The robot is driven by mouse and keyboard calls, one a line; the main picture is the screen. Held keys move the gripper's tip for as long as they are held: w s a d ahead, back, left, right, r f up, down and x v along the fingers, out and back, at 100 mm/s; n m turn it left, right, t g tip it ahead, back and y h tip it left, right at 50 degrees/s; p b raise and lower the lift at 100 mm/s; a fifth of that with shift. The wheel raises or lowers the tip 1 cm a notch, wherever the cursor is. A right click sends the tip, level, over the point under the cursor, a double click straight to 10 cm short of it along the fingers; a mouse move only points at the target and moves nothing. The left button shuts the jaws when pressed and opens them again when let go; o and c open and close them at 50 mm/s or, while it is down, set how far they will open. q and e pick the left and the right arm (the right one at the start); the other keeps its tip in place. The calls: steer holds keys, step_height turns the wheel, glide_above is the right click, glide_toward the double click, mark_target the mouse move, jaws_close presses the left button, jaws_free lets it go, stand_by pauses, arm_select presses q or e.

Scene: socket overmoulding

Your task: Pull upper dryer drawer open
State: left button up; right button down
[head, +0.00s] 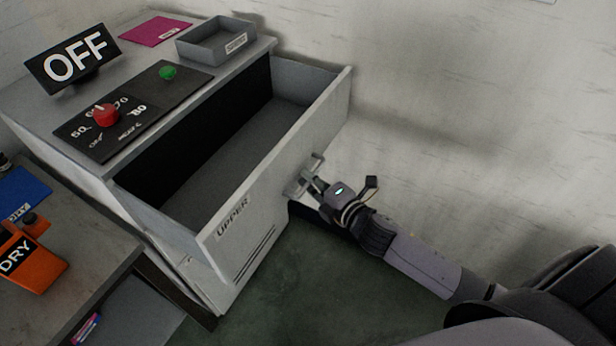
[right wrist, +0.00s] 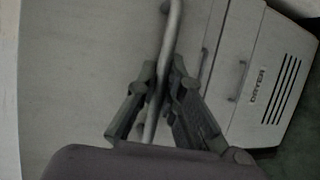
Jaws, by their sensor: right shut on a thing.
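The upper dryer drawer (head: 268,172) stands pulled out from the dryer in the head view, and its inside looks empty. Its front panel carries the label UPPER (head: 232,218). My right gripper (head: 308,186) is shut on the drawer's bar handle (head: 303,178) at the front panel. In the right wrist view the handle (right wrist: 172,45) runs between the fingers of my right gripper (right wrist: 163,85). The dryer body (head: 90,185) is grey, with a control panel on top. My left gripper is not in view.
On the dryer top are an OFF sign (head: 75,60), a red knob (head: 106,114), a green button (head: 168,73), a grey tray (head: 216,44) and a pink sheet (head: 155,31). A table (head: 95,262) at left holds an orange DRY item (head: 33,262). A wall is close behind.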

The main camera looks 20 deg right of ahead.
steer(key=c, duration=2)
jaws_free()
steer(key=shift+o, duration=0.2)
steer(key=v, duration=1.2)
